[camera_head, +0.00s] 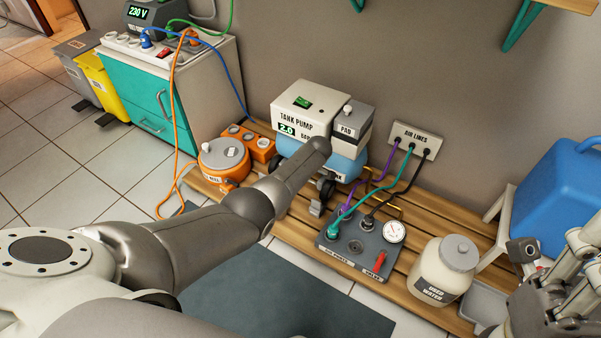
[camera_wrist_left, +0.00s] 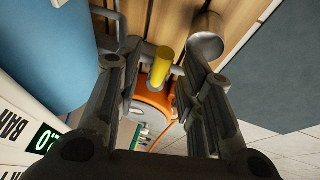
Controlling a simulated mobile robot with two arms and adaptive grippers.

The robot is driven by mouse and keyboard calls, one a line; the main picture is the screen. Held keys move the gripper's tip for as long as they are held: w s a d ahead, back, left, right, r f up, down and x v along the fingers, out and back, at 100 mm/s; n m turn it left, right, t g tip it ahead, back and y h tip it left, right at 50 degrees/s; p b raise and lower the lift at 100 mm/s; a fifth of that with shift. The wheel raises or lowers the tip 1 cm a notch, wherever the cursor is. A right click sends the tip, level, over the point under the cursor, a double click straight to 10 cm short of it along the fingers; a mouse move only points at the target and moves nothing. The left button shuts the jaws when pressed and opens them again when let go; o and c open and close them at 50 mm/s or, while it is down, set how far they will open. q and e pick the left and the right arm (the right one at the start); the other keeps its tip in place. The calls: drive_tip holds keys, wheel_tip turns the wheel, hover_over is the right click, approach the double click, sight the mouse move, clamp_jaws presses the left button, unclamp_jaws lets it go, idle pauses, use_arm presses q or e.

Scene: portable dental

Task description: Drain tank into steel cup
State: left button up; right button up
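The blue tank (camera_head: 347,169) stands under the white tank pump box (camera_head: 308,103), which shows 2.0. In the left wrist view the tank (camera_wrist_left: 48,50) is a blue wall at upper left. A yellow-ended valve handle (camera_wrist_left: 164,59) shows between the fingers of my left gripper (camera_wrist_left: 157,66). The fingers look spread, with gaps on both sides of the handle; contact is unclear. A grey metal cylinder, apparently the steel cup (camera_wrist_left: 205,42), is just beyond the right finger on the slats. My forearm hides much of this spot in the head view. My right gripper (camera_head: 550,265) is open and empty at far right.
An orange unit (camera_head: 224,160) sits left of the tank. A grey panel with hoses and a gauge (camera_head: 360,246), a used-water jar (camera_head: 444,270) and a blue container (camera_head: 566,200) are to the right. Hoses run to the air-line wall box (camera_head: 414,140). A dark mat (camera_head: 275,300) covers the floor.

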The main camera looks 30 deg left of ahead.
use_arm(q)
drive_tip(key=v, duration=1.2)
drive_tip(key=shift+f, duration=0.1)
idle(0.5)
